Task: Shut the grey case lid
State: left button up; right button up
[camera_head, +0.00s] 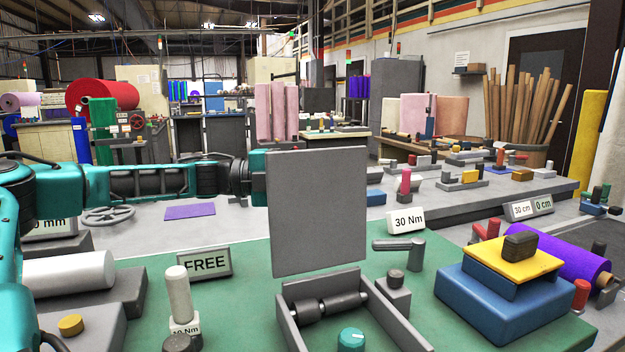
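The grey case (380,318) stands open on the green mat at the bottom centre of the head view. Its grey lid (318,212) stands up nearly vertical, a flat panel at the back of the case. A dark roller lies inside the case, and a teal knob shows at its front. My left arm comes in from the left, and the visible part of my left gripper (258,178) is at the lid's left edge. Its fingertips are hidden behind the lid, so I cannot tell whether they touch it. My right gripper is not in view.
A FREE sign (204,263) and a white-topped peg (178,292) stand left of the case. A grey handle tool (402,248) and a small grey block with a knob (394,292) are close on its right. Blue blocks (498,300) under a yellow plate stand farther right.

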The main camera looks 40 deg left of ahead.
pick_arm(q)
jog(key=shift+c, duration=0.3)
grip_shut()
dwell(0.3)
